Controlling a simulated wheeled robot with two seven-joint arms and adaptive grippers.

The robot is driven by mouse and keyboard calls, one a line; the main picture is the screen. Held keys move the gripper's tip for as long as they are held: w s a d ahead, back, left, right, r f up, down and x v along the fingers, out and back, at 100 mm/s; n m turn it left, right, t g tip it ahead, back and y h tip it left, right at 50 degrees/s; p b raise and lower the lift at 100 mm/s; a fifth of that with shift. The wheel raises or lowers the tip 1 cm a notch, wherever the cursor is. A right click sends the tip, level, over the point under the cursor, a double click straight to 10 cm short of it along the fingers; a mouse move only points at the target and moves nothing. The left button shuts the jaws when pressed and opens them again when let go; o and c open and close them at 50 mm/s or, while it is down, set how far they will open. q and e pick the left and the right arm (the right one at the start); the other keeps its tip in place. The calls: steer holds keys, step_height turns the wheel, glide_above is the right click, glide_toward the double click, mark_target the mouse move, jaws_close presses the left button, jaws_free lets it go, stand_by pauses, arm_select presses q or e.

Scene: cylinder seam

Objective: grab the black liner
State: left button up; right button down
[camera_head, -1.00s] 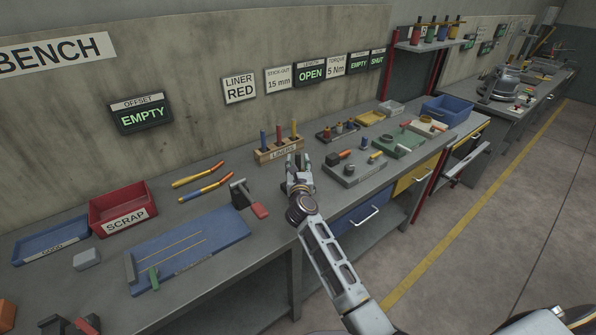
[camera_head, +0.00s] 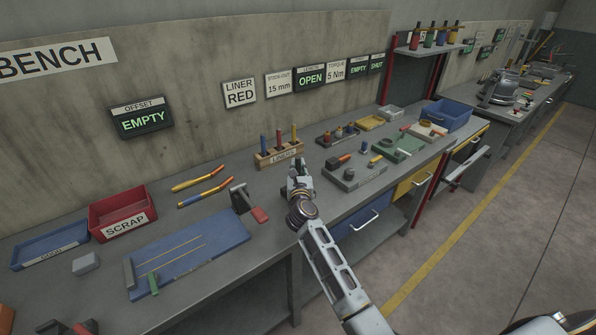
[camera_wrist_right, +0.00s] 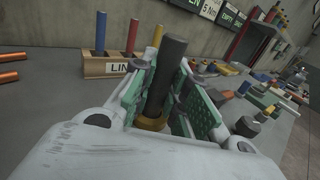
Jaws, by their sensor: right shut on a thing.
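The black liner (camera_wrist_right: 166,70) is a dark upright cylinder between the green pads of my right gripper (camera_wrist_right: 155,97) in the right wrist view. A gold ring shows around its lower end. My right gripper (camera_head: 298,172) is shut on it, above the bench just in front of the wooden liner rack (camera_head: 280,158). In the head view the liner is too small to make out. The rack, also in the right wrist view (camera_wrist_right: 106,69), holds a blue liner (camera_wrist_right: 101,33), a red liner (camera_wrist_right: 132,36) and a yellow liner (camera_wrist_right: 158,35). My left gripper is not in view.
A clamp with a red handle (camera_head: 259,215) and a blue mat (camera_head: 195,250) lie to the left, with a red scrap bin (camera_head: 124,215). A sign reads LINER RED (camera_head: 239,92).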

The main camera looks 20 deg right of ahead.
mark_target(298, 157)
step_height(298, 157, up, 8)
steer(key=shift+r+p, duration=0.15)
steer(key=shift+p, duration=0.7)
steer(key=shift+r, duration=0.8)
